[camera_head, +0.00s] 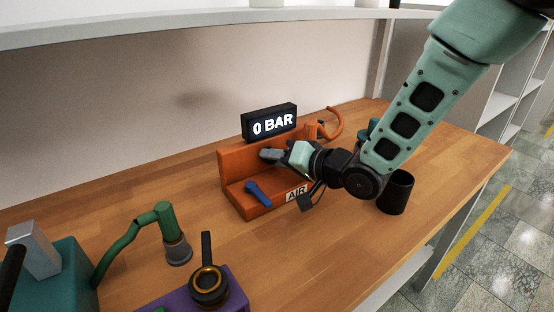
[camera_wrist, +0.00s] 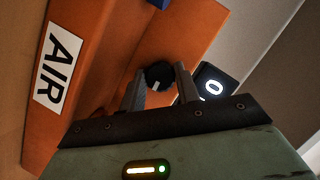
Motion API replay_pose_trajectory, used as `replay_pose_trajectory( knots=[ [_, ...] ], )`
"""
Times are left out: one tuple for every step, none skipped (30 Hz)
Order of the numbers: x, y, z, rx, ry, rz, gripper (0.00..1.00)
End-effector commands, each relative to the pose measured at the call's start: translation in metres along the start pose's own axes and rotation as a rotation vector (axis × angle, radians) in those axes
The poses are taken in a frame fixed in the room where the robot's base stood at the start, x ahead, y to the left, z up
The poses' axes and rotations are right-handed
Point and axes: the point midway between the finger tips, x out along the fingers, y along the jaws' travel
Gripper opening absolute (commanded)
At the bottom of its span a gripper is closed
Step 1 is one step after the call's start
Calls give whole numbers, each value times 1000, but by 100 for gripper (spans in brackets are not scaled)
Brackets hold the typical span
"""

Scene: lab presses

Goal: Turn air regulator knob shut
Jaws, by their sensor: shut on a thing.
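The air regulator is an orange L-shaped stand (camera_head: 238,163) on the wooden bench, with a white AIR label (camera_head: 297,194) on its front. A black display (camera_head: 269,122) on top reads 0 BAR. A blue lever (camera_head: 257,193) sits on its base. In the wrist view the round black knob (camera_wrist: 158,74) with a white mark is between the fingertips, in front of the orange back wall. My gripper (camera_wrist: 157,82) is shut on the knob; in the head view my gripper (camera_head: 270,155) reaches in from the right and hides the knob. The AIR label also shows in the wrist view (camera_wrist: 59,70).
A black cup (camera_head: 396,192) stands right of the stand, close to my arm. An orange hose (camera_head: 331,122) curves behind it. A green hose with a grey nozzle (camera_head: 177,249), a teal machine (camera_head: 60,280) and a purple block with a black-handled ring (camera_head: 209,285) are front left.

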Motion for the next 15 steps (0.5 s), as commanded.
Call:
replay_pose_trajectory(
  knots=[
    [0, 1, 0, -23, 1, 10, 9],
    [0, 0, 0, -39, 1, 16, 9],
    [0, 0, 0, -63, 1, 26, 9],
    [0, 0, 0, -83, 1, 35, 9],
    [0, 0, 1, -104, 1, 42, 9],
    [0, 0, 1, -134, 1, 56, 9],
    [0, 0, 1, -158, 1, 65, 9],
    [0, 0, 1, -183, 1, 75, 9],
    [0, 0, 2, -217, 1, 89, 9],
    [1, 0, 2, -243, 1, 100, 9],
    [1, 0, 2, -270, 1, 110, 9],
    [1, 0, 2, -306, 1, 125, 9],
    [1, 0, 3, -333, 1, 135, 9],
    [1, 0, 2, -359, 2, 147, 9],
    [1, 0, 3, -394, 2, 161, 9]
  ],
)
